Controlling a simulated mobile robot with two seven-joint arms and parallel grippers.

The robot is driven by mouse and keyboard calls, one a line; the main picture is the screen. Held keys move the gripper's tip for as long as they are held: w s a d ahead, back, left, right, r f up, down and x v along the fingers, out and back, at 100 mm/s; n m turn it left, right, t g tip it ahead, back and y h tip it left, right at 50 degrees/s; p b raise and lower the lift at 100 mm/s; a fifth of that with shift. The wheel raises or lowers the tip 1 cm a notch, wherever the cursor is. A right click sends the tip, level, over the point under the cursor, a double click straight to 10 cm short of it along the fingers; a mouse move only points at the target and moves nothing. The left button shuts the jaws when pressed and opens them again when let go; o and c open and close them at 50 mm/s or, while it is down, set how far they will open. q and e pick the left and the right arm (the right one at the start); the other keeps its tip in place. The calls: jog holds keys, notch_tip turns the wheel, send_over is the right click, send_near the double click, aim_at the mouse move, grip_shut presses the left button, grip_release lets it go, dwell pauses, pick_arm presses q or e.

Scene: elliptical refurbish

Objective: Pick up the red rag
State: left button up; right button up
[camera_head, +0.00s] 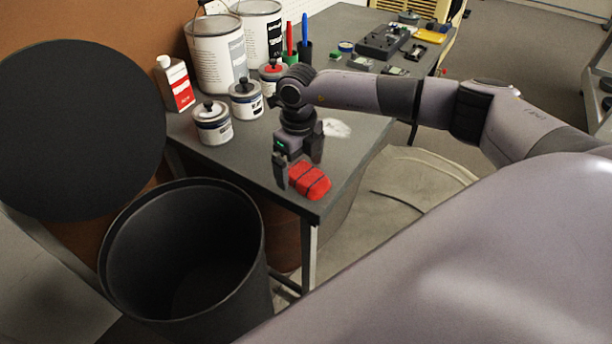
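The red rag (311,182) lies as a small folded bundle with dark bands on the near corner of the grey table. My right gripper (298,175) points down at it from above. Its two fingers are spread apart, one at the rag's left end and the other behind its upper right side. I cannot tell whether either finger touches the rag. The rag appears to rest on the table top. My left gripper is not in view.
The grey table (240,165) holds small paint cans (213,124), large white cans (216,55), a red-and-white bottle (175,84) and, farther back, tools (383,42). A black open bin (185,250) stands below the table's near left side. A round black lid (78,128) is at left.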

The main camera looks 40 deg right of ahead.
aim_at(299, 169)
jog(key=c, duration=1)
jog(key=shift+o, duration=0.2)
jog(key=shift+r, duration=0.1)
notch_tip(299, 169, up, 20)
jog(key=p, duration=0.1)
jog(key=o, duration=0.4)
jog(key=c, duration=0.3)
